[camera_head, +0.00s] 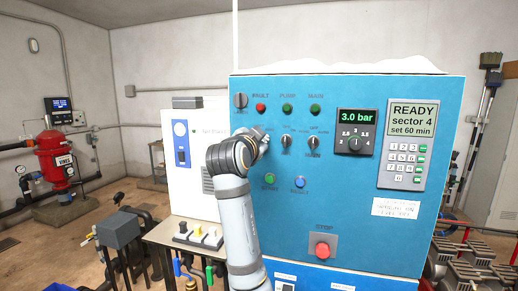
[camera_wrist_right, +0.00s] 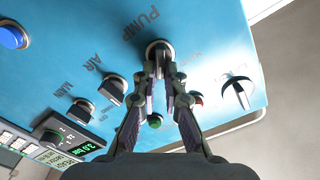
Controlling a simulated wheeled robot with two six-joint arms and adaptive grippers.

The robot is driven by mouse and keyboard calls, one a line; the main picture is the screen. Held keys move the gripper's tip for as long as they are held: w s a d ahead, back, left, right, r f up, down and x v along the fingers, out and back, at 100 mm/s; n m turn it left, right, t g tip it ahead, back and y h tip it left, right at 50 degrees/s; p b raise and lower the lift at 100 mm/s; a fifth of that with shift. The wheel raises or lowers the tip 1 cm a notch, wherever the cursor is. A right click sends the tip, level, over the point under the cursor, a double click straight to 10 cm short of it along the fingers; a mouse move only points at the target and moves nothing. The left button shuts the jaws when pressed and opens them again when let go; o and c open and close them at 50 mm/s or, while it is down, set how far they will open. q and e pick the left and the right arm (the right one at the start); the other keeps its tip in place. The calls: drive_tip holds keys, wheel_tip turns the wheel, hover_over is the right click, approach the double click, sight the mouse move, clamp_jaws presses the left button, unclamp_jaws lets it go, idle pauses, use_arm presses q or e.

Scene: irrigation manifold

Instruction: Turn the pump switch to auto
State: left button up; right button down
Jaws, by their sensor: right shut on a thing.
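The pump switch (camera_wrist_right: 158,47) is a dark knob with a light rim, beside the word PUMP on the blue control cabinet (camera_head: 320,215). In the right wrist view my right gripper (camera_wrist_right: 161,72) has both fingertips closed in on this knob, one on each side. In the head view my right gripper (camera_head: 258,138) reaches the left part of the panel and mostly hides the pump switch. The position marks around the switch are too blurred to read, so I cannot tell its setting. My left gripper is not in view.
Another switch (camera_head: 240,100) is at the panel's upper left. A pressure dial (camera_head: 355,143), keypad (camera_head: 405,160) and red stop button (camera_head: 322,250) are further right.

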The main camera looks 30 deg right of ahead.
drive_tip(key=shift+f+m+b, duration=0.1)
drive_tip(key=shift+m+b, duration=0.65)
drive_tip(key=shift+m, duration=0.15)
drive_tip(key=c, duration=1.4)
unclamp_jaws()
drive_tip(key=shift+c, duration=0.2)
drive_tip(key=shift+d, duration=0.1)
drive_tip(key=v, duration=0.7)
drive_tip(key=shift+s, duration=0.2)
